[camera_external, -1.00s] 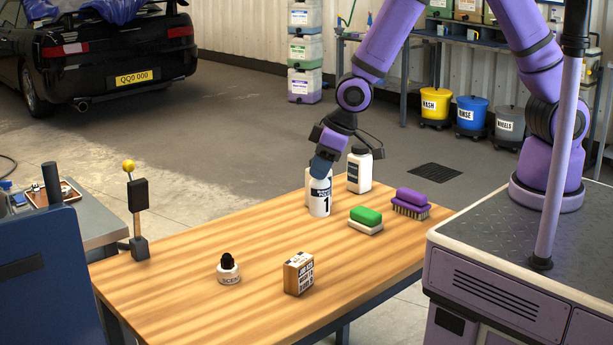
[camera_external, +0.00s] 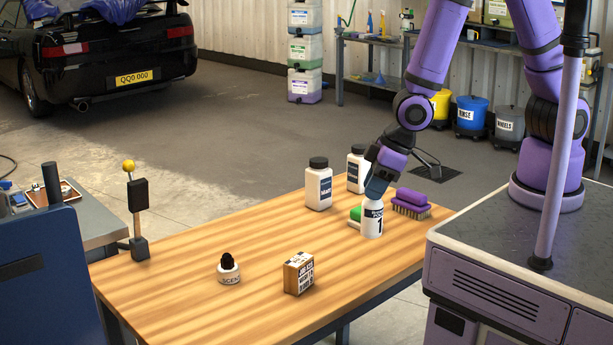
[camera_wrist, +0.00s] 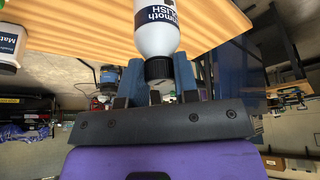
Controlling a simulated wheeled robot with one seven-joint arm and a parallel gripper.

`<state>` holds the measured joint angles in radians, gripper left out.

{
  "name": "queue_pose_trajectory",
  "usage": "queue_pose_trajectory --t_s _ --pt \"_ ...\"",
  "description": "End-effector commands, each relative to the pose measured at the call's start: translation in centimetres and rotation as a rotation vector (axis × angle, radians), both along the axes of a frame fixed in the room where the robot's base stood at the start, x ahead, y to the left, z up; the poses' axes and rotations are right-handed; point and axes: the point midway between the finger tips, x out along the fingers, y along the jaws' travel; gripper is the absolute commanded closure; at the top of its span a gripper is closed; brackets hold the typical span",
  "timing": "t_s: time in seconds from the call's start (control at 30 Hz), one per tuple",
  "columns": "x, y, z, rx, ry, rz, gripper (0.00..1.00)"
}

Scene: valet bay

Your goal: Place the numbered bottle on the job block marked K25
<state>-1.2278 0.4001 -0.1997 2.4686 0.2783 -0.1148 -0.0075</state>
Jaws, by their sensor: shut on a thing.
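My gripper (camera_external: 376,188) is shut on the neck of the numbered bottle (camera_external: 372,222), a white bottle with a dark label and a large "1". A small wooden block (camera_external: 298,274) with a black-and-white printed label stands near the table's front, left of and nearer than the bottle. Its lettering is too small to read surely.
Two white bottles, one nearer (camera_external: 318,187) and one farther (camera_external: 357,167), stand at the table's back. A scent jar (camera_external: 228,270) stands left of the block. The table's middle (camera_external: 270,235) is clear.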

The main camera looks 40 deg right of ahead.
Motion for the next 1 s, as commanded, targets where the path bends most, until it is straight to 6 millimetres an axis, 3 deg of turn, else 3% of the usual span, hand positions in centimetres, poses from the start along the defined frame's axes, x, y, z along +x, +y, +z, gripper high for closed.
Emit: queue_pose_trajectory --t_s 0.2,0.47,1.0 --pt "0.0 -0.1 -2.1 -0.002 0.001 -0.002 1.00" --pt "0.8 0.5 -3.2 0.003 0.000 -0.002 1.00" --pt "10.6 6.9 -4.3 0.002 0.001 -0.002 1.00"
